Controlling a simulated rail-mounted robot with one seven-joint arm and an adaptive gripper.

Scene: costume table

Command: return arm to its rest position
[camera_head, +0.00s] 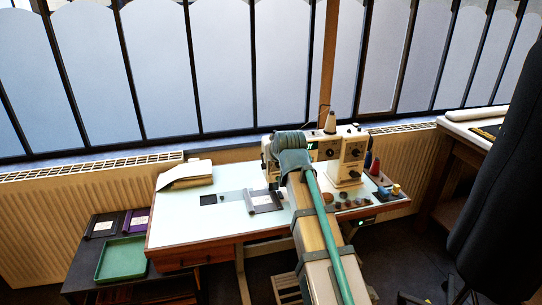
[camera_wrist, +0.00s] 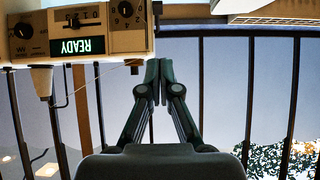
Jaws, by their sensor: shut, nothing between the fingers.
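My gripper (camera_wrist: 158,80) is shut and empty in the wrist view, its two fingertips pressed together in front of the window bars. In the head view my arm reaches over the table (camera_head: 230,222) towards the sewing machine, and it hides the gripper's fingers. The sewing machine (camera_head: 351,157) stands at the back of the table, partly covered by my arm. In the wrist view the machine (camera_wrist: 30,48) appears upside down at the upper left, with a lit READY display, apart from the fingers.
A dark grey piece (camera_head: 265,201) and a paper stack (camera_head: 186,174) lie on the table. Thread spools (camera_head: 375,167) and several small round items stand at the right. A green tray (camera_head: 122,259) sits on the low left table. A black form (camera_head: 500,190) stands at the right.

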